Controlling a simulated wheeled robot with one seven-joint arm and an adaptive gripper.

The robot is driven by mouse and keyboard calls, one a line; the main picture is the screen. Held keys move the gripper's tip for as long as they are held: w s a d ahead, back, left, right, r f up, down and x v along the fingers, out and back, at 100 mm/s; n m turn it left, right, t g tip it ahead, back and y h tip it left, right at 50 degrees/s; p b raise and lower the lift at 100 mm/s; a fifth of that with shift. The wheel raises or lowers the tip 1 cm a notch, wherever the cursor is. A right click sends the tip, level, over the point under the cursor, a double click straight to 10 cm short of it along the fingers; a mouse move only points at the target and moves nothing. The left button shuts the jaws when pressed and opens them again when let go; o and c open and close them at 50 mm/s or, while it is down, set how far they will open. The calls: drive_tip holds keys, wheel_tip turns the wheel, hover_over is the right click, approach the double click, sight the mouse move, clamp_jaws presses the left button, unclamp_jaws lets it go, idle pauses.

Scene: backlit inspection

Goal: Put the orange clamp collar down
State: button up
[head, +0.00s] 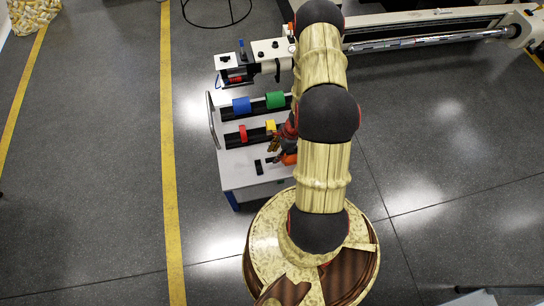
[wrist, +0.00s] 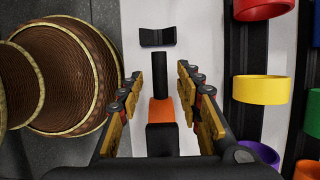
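My gripper (wrist: 163,88) has its two fingers spread wide, with white surface visible between them. An orange piece (wrist: 161,112) lies between the fingers, with gaps on both sides; a black cylinder and a black block are in line with it. An orange patch (head: 289,158) also shows beside my arm in the head view. I cannot tell whether this piece is the clamp collar. An orange-red ring (wrist: 306,170) is partly cut off at the lower right of the wrist view. My fingers (head: 275,144) are over the cart, partly hidden by my arm.
The white cart top (head: 240,180) has two black rails with red (head: 243,133), yellow (wrist: 262,90), blue (head: 241,105), green (head: 275,99) and purple (wrist: 258,155) rings. A black notched block (wrist: 157,36) stands apart on clear white surface. A long machine (head: 430,30) is behind.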

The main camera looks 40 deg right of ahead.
drive_tip(key=p+v, duration=0.2)
drive_tip(key=v, duration=0.4)
drive_tip(key=w+a+r+n, duration=0.4)
drive_tip(key=r, duration=0.6)
drive_tip(key=w+a+r+n+t, duration=0.1)
drive_tip(key=w+a+r+n, duration=0.2)
drive_tip(key=r, duration=0.7)
drive_tip(key=w+a+r+n, duration=0.4)
drive_tip(key=r, duration=0.6)
drive_tip(key=s+a+r+n+h, duration=0.1)
drive_tip(key=s+a+r+n, duration=0.2)
drive_tip(key=a+r, duration=0.3)
drive_tip(key=s+a+r+n, duration=0.2)
drive_tip(key=a+r+n, duration=0.1)
drive_tip(key=r, duration=0.5)
drive_tip(key=s+a+r+n+t+h, duration=0.2)
drive_tip(key=s+a+r+n, duration=0.2)
drive_tip(key=s+r+n, duration=0.3)
drive_tip(key=s+r, duration=0.3)
drive_tip(key=s, duration=0.3)
drive_tip(key=shift+t, duration=0.3)
drive_tip(key=shift+s+r, duration=0.1)
